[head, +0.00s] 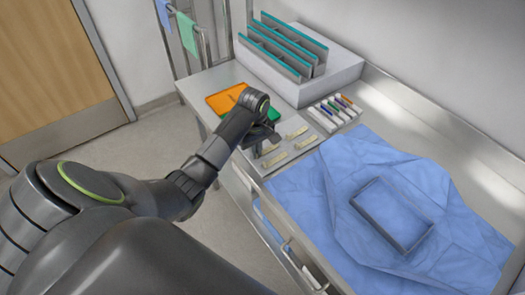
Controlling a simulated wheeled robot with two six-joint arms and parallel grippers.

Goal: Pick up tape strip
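Several short, pale beige tape strips lie on the steel counter; one (297,132) is at the back right, one (305,142) at the front right and one (275,159) at the front left. Another strip (268,149) is close beside my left gripper and partly hidden by it. My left gripper (262,140) hangs over the counter at the left end of the strips. Its fingers are dark, small and partly covered by my wrist, so I cannot tell whether they are open or touch a strip. My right gripper is out of view.
Orange and green flat trays (224,99) lie behind my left wrist. A rack of colored pens (335,112) stands right of the strips. Behind is a white block with teal-edged upright panels (285,48). A blue drape (320,200) with a grey rectangular frame (391,216) covers the right side.

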